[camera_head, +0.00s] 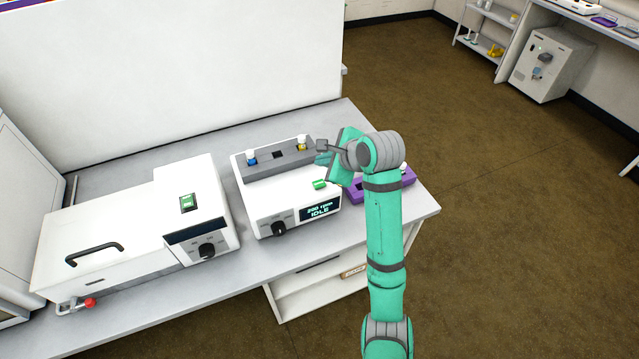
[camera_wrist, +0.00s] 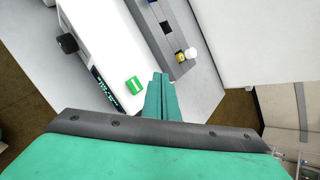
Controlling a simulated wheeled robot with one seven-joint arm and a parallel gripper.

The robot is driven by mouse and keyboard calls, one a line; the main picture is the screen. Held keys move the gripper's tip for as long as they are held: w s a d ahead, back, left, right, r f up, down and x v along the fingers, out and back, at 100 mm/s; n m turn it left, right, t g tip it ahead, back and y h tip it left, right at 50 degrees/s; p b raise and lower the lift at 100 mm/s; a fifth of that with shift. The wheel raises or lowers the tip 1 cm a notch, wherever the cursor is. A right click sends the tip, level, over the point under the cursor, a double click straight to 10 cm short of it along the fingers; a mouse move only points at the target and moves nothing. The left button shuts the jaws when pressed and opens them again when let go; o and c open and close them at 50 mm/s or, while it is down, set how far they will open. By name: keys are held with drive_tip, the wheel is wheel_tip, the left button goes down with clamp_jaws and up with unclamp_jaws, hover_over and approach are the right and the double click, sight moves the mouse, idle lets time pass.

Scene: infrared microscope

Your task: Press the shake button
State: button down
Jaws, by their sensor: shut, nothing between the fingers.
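The shaker (camera_head: 262,205) is a white box on the bench with a grey tube rack (camera_head: 277,160) on top. Its green shake button (camera_head: 320,184) sits on the top near the front right, above a display reading "200 rpm IDLE" (camera_head: 320,210). In the wrist view the green button (camera_wrist: 134,86) lies just left of my fingertips. My gripper (camera_head: 323,158) is shut and empty above the right end of the shaker. In the wrist view its closed fingers (camera_wrist: 160,79) point toward the rack, apart from the button as far as I can tell.
Left of the shaker stands a larger white device (camera_head: 140,225) with its own green button (camera_head: 188,203). A purple rack (camera_head: 400,184) lies right of the shaker, partly behind my arm.

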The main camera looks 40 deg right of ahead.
hover_over(322, 186)
drive_tip(key=f, duration=0.5)
drive_tip(key=shift+w+a+f, duration=0.1)
drive_tip(key=shift+w+f, duration=0.1)
drive_tip(key=shift+f, duration=0.05)
drive_tip(key=shift+a+f, duration=0.2)
drive_tip(key=shift+a, duration=0.05)
drive_tip(key=shift+s+d, duration=0.35)
drive_tip(key=shift+d, duration=0.15)
drive_tip(key=shift+w+a, duration=0.3)
idle(0.3)
drive_tip(key=shift+s+d, duration=0.25)
drive_tip(key=shift+a, duration=0.15)
